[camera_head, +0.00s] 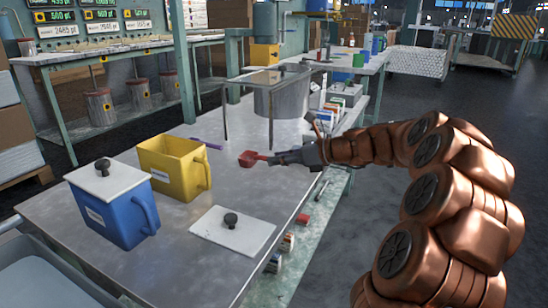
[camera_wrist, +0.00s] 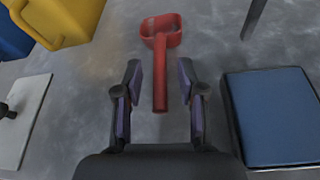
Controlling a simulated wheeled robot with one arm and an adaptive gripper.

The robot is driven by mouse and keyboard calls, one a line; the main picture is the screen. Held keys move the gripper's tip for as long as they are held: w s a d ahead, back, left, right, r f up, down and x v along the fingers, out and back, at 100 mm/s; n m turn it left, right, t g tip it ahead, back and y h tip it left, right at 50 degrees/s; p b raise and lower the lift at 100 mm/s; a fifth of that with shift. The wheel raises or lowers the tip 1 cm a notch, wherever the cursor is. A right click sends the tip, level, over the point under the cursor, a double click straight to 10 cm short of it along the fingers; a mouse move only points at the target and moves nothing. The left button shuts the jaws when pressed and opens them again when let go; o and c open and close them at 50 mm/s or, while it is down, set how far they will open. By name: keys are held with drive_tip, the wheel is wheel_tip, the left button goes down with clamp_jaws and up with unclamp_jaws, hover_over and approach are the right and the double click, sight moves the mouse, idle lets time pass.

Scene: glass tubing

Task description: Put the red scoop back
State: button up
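The red scoop (camera_head: 250,159) appears to lie on the grey metal table, its handle toward my gripper. In the wrist view the scoop (camera_wrist: 161,28) has its bowl at the top and its handle running down between my fingers. My gripper (camera_wrist: 160,68) is open, with a gap on both sides of the handle. It comes in from the right in the head view (camera_head: 283,158). A yellow bin (camera_head: 172,171) with a handle stands uncovered left of the scoop. A blue bin (camera_head: 110,212) beside it has a white lid (camera_head: 107,181) on top.
A loose white lid (camera_head: 233,231) with a black knob lies on the table in front of the scoop. A purple stick-like item (camera_head: 206,144) lies behind the yellow bin. A stand with a metal pot (camera_head: 283,100) and several boxes are behind. A blue-topped box (camera_wrist: 270,115) is right of my gripper.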

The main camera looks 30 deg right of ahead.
drive_tip(key=p+v, duration=0.3)
drive_tip(key=v, duration=0.6)
drive_tip(key=shift+r+p, duration=0.1)
drive_tip(key=shift+p, duration=0.25)
drive_tip(key=shift+s+d, duration=0.25)
drive_tip(key=shift+s, duration=0.15)
drive_tip(key=s+a+r+n+g+p, duration=0.35)
drive_tip(key=a+n+p, duration=0.2)
drive_tip(key=a, duration=0.35)
drive_tip(key=s+a+r+n+g+p, duration=0.25)
drive_tip(key=a+r+n+p, duration=0.2)
drive_tip(key=a+p, duration=0.3)
drive_tip(key=s+a+r+n+g+p, duration=0.3)
drive_tip(key=s+a+r+n+p, duration=0.15)
drive_tip(key=a, duration=0.45)
drive_tip(key=s+a+r+n+g+h+p, duration=0.35)
drive_tip(key=s+r+n+p, duration=0.35)
drive_tip(key=s+p, duration=0.4)
drive_tip(key=s+d+r+n+h+p, duration=0.3)
drive_tip(key=s+r+n+h+p, duration=0.2)
drive_tip(key=s+n+p, duration=0.4)
drive_tip(key=shift+s+r+p, duration=0.35)
drive_tip(key=shift+r+p, duration=0.2)
drive_tip(key=shift+p, duration=0.2)
